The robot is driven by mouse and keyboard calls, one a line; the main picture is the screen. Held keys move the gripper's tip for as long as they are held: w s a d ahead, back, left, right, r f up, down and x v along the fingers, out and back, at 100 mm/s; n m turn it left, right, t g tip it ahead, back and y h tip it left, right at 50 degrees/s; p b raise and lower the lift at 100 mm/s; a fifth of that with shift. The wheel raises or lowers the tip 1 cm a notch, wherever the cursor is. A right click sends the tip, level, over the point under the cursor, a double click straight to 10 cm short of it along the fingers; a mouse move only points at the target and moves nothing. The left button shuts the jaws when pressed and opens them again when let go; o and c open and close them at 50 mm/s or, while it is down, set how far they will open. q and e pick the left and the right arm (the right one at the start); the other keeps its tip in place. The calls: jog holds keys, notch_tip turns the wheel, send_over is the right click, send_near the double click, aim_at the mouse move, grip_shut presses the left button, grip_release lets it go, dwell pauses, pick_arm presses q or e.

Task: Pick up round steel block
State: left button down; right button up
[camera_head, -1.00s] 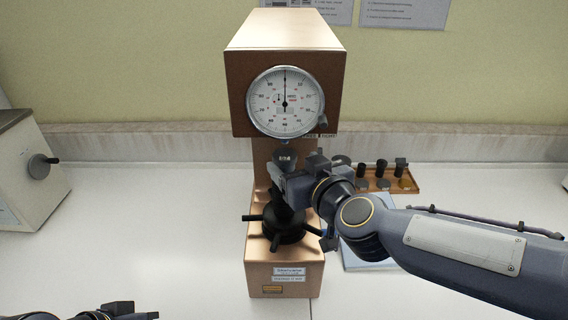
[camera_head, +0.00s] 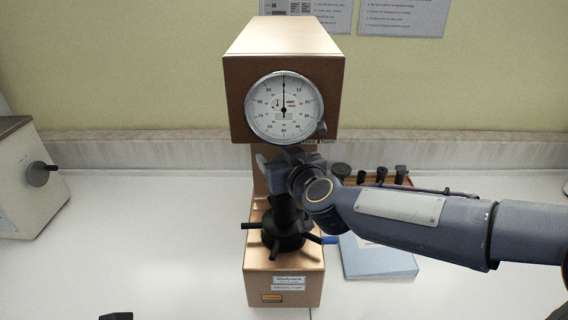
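The copper-coloured hardness tester (camera_head: 284,95) stands upright in the middle, its round dial facing me. My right gripper (camera_head: 272,164) is below the dial, between the tester's head and the black handwheel (camera_head: 283,236). My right arm comes in from the right. I cannot make out the round steel block; the gripper and wrist cover the spot above the tester's spindle. Whether the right fingers are apart or shut on something is hidden. Only a small dark piece of my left gripper (camera_head: 116,316) shows at the bottom edge, too little to tell its state.
A wooden tray (camera_head: 408,183) with several dark pieces stands at the back right, partly behind my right arm. A light blue booklet (camera_head: 380,262) lies right of the tester. Another machine (camera_head: 25,190) stands at far left. The white bench between is clear.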

jog(key=c, duration=1)
jog(key=shift+o, duration=0.2)
jog(key=shift+r, duration=0.1)
